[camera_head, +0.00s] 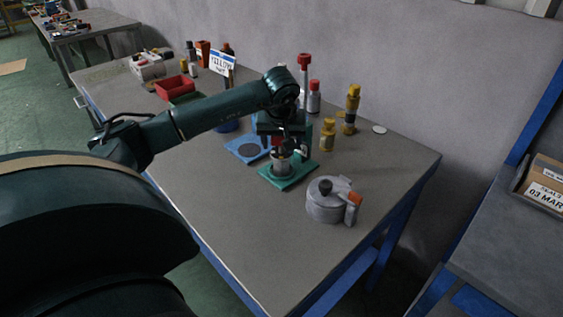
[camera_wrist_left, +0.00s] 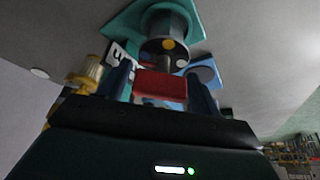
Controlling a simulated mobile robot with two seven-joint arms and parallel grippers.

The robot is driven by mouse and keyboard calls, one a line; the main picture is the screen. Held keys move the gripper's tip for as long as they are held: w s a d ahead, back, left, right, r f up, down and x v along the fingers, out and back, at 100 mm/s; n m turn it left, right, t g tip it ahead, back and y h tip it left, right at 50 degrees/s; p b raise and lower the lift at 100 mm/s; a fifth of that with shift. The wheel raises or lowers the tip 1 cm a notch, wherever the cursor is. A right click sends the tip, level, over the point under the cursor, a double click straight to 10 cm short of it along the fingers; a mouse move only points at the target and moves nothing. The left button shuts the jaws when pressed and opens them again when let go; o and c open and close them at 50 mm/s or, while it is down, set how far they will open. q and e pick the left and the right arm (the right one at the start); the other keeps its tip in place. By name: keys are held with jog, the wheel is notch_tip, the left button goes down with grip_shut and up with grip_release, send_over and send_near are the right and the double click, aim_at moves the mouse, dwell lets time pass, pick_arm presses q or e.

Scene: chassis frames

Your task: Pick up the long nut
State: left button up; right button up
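My left gripper (camera_head: 283,145) is low over a green square mat (camera_head: 301,179), just above a short grey cylinder (camera_head: 283,168) standing on it. The wrist view shows the cylinder (camera_wrist_left: 168,28) on the mat (camera_wrist_left: 118,30) beyond the fingers. Two dark blue fingers (camera_wrist_left: 160,92) stand apart with a red block (camera_wrist_left: 160,86) between them. I cannot tell whether they grip the block or whether it is loose. No thing is clearly recognisable as the long nut. My right gripper is not in view.
A grey lidded pot (camera_head: 325,205) with an orange part stands to the right. Yellow-capped bottles (camera_head: 328,134) and a red-topped post (camera_head: 304,75) stand behind. A blue mat (camera_head: 247,149) lies left of the green one. The table's near part (camera_head: 260,235) is clear.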

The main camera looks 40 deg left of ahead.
pick_arm(q)
jog(key=c, duration=1.3)
jog(key=shift+r, duration=0.2)
